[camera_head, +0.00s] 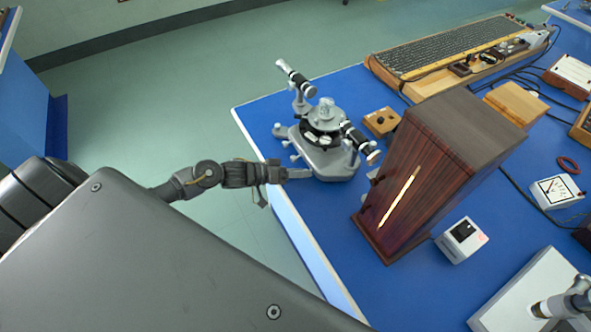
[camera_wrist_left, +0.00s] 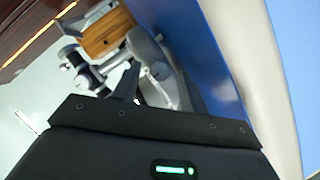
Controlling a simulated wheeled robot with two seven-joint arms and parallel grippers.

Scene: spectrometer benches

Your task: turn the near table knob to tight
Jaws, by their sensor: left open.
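The grey and black spectrometer (camera_head: 325,155) stands near the left edge of the blue bench, with a round table on top and two black tubes. Several small knobs (camera_head: 281,131) stick out at the left of its base; I cannot tell which is the near table knob. My left gripper (camera_head: 302,173) is open, level with the base at its left side, with its tips close to the base; contact is unclear. In the left wrist view the spectrometer (camera_wrist_left: 157,70) lies just beyond a dark finger, which partly covers it. The right gripper is not in view.
A tall dark wooden box with a lit slit (camera_head: 440,150) stands right of the spectrometer. A small wooden block (camera_head: 382,122) sits behind it and also shows in the left wrist view (camera_wrist_left: 105,33). A white device (camera_head: 461,240) stands nearer. Bare blue bench lies in front.

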